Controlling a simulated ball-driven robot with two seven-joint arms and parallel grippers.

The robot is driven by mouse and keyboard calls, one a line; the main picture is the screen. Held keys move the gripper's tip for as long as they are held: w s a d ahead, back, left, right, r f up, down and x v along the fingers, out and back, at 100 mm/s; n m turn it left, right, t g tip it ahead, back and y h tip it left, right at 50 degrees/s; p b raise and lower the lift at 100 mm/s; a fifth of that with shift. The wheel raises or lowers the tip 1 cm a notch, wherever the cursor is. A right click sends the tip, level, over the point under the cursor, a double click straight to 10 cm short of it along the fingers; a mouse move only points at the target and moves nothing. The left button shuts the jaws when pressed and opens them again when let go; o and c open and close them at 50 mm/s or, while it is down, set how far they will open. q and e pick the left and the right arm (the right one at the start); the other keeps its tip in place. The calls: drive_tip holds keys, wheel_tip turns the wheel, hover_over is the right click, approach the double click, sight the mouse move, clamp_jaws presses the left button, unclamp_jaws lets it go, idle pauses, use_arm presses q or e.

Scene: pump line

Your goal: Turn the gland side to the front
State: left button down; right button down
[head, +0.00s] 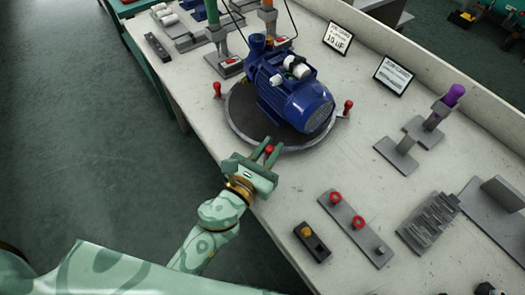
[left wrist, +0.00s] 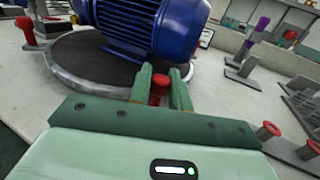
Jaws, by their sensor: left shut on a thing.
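The blue pump (head: 295,92) lies on a round dark turntable (head: 243,118) with a grey rim. Its finned motor end points toward the front right. White parts (head: 297,66) show on its top; I cannot tell which one is the gland. Red knobs stand around the rim, one at the left (head: 217,89) and one at the right (head: 348,106). My left gripper (head: 268,152) is shut on the front red knob, which shows between its fingers in the left wrist view (left wrist: 159,84). The pump's motor (left wrist: 150,25) is just beyond the fingers. My right gripper is out of view.
Two sign cards (head: 394,75) stand behind the turntable. Right of it are a purple-topped stand (head: 437,108), a grey bar with red rings (head: 354,228), a small yellow-button box (head: 311,241) and a ribbed grey block (head: 428,221). Green and orange posts stand at the back left.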

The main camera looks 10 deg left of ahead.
use_arm(q)
drive_tip(key=shift+d, duration=0.3)
idle(0.4)
drive_tip(key=c, duration=1.4)
unclamp_jaws()
drive_tip(key=shift+o, duration=0.2)
drive_tip(key=shift+a, duration=0.1)
